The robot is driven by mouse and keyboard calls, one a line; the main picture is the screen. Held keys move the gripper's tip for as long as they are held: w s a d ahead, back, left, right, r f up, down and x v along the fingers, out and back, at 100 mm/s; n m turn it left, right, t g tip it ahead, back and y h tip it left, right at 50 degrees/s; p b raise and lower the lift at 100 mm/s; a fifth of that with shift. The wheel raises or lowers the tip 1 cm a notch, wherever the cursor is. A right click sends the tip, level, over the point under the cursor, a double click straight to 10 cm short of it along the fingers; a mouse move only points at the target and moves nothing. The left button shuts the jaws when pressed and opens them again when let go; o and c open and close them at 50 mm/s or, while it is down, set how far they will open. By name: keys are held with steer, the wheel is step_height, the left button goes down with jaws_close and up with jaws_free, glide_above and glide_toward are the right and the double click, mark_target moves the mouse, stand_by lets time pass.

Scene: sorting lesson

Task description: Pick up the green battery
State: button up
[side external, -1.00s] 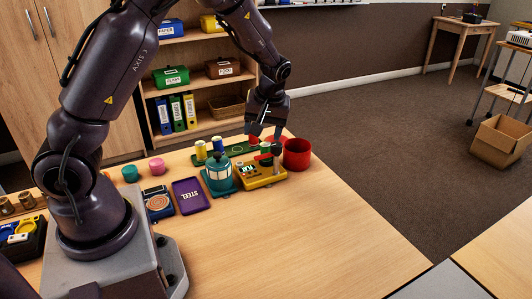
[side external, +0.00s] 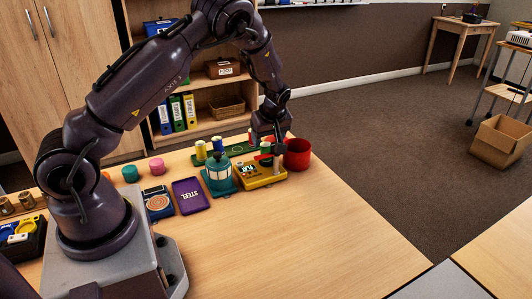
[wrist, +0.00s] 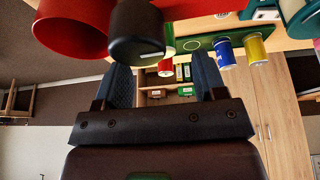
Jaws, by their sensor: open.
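My gripper (side external: 268,141) is low over the far part of the table, fingers pointing down and apart. A small green upright cylinder, apparently the green battery (side external: 265,147), shows between or just behind the fingers in the side view, partly covered by them. In the wrist view my open fingers (wrist: 163,67) hold nothing. A dark round-ended cylinder (wrist: 136,36) stands close in front of them and hides part of what lies behind. The green battery is not clear in the wrist view.
A red cup (side external: 297,153) stands just right of my gripper. A yellow tray (side external: 262,177) with a red-topped grey post is in front. A blue battery (side external: 218,144) and yellow battery (side external: 201,151) stand left. A teal lantern (side external: 218,171) and purple STEEL tray (side external: 190,196) are nearer.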

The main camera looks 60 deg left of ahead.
mark_target(265, 143)
steer(key=x, duration=0.5)
steer(key=shift+s, duration=0.1)
steer(key=c, duration=1.1)
steer(key=shift+c, duration=0.2)
steer(key=shift+r, duration=0.1)
steer(key=shift+r, duration=0.6)
steer(key=s+d+r, duration=0.7)
steer(key=s+r, duration=0.4)
steer(key=s, duration=0.1)
steer(key=shift+r, duration=0.35)
